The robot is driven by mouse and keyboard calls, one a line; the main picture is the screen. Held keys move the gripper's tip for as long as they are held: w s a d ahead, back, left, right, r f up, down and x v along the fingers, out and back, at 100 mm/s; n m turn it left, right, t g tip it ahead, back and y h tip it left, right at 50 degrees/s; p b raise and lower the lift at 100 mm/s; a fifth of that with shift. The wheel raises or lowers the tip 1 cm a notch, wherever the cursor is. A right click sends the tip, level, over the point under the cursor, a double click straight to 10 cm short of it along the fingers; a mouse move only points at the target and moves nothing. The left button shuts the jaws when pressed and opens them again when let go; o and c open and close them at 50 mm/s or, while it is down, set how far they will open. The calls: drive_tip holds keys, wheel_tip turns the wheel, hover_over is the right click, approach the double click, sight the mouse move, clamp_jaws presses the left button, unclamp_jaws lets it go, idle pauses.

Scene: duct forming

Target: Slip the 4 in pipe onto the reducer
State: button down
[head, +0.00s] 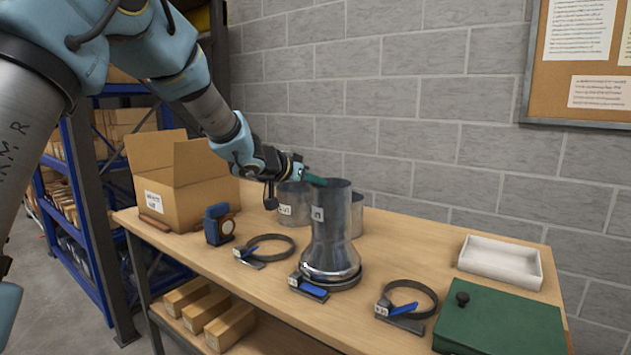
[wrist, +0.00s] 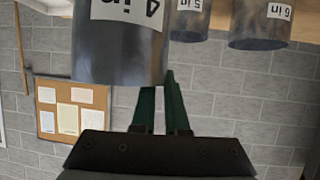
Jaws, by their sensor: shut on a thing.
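The 4 in pipe (head: 335,205) is a grey metal tube, upright in line above the reducer (head: 330,262), a flared metal piece standing on the table. The pipe's lower end meets the reducer's neck; I cannot tell how far it overlaps. My gripper (head: 317,181) is shut on the pipe's upper rim, with its green fingers at the wall. In the wrist view the fingers (wrist: 162,105) pinch the rim of the labelled 4 in pipe (wrist: 115,58), and the picture is upside down.
The 6 in pipe (head: 291,200) and 5 in pipe (head: 357,216) stand behind. Clamps (head: 270,247) (head: 408,300) (head: 309,287) lie around the reducer. A cardboard box (head: 180,195), blue device (head: 218,226), white tray (head: 500,262) and green case (head: 498,322) share the table.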

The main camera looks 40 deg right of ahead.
drive_tip(key=shift+f, duration=0.35)
idle(0.4)
drive_tip(key=c, duration=0.9)
unclamp_jaws()
drive_tip(key=shift+o, duration=0.2)
drive_tip(key=v, duration=1)
drive_tip(key=shift+a, duration=0.4)
drive_tip(key=shift+r, duration=0.15)
